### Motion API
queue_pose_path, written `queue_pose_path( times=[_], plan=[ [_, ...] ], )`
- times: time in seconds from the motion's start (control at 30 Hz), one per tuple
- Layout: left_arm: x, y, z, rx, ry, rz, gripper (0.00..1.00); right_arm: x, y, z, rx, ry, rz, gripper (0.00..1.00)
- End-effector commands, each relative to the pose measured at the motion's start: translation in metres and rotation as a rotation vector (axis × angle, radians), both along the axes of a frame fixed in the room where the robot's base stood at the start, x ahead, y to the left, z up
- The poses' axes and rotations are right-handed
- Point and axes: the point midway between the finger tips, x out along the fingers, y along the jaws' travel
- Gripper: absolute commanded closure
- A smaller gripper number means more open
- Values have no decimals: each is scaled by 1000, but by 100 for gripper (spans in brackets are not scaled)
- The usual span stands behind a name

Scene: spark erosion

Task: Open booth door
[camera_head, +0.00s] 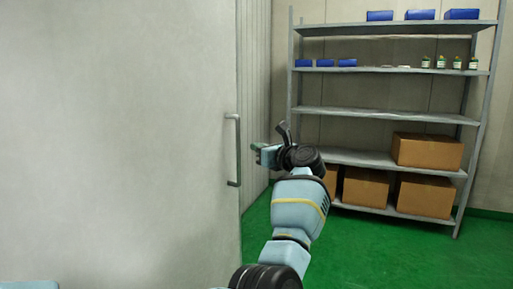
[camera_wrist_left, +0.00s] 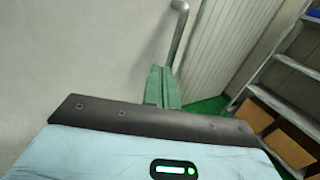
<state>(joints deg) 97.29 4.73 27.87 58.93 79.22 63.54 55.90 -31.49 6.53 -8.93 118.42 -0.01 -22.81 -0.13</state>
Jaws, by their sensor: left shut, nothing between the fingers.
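The booth door (camera_head: 120,140) is a large plain pale grey panel filling the left of the head view. Its metal bar handle (camera_head: 237,150) stands upright near the door's right edge. The handle also shows in the left wrist view (camera_wrist_left: 181,35), just beyond the fingertips, which overlap its lower part. My left gripper (camera_head: 262,150) is just right of the handle in the head view, shut and empty. Its green fingers lie together in the left wrist view (camera_wrist_left: 162,88). I cannot tell whether they touch the handle. My right gripper is not in view.
Right of the door edge is a ribbed pale wall (camera_head: 255,90). A grey metal shelf rack (camera_head: 390,112) stands behind my arm, with blue boxes (camera_head: 380,15), small bottles (camera_head: 441,62) and cardboard boxes (camera_head: 427,151). Green floor (camera_head: 400,255) is clear in front of the rack.

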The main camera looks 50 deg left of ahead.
Motion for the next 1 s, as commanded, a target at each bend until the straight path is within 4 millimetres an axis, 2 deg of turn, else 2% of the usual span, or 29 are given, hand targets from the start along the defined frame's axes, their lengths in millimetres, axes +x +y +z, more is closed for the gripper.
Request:
queue_pose_path(
  times=[0.43,0.6,0.8,0.93,1.0],
  plan=[
    [24,-79,-1,-1,0,-2,100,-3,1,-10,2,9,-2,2],
    [29,-95,-1,-1,1,0,100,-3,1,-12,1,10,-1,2],
    [31,-100,0,-1,-1,1,100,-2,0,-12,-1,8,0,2],
    [31,-100,4,20,5,-3,84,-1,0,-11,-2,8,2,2],
    [32,-102,13,73,20,-13,75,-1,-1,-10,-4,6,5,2]
  ],
)
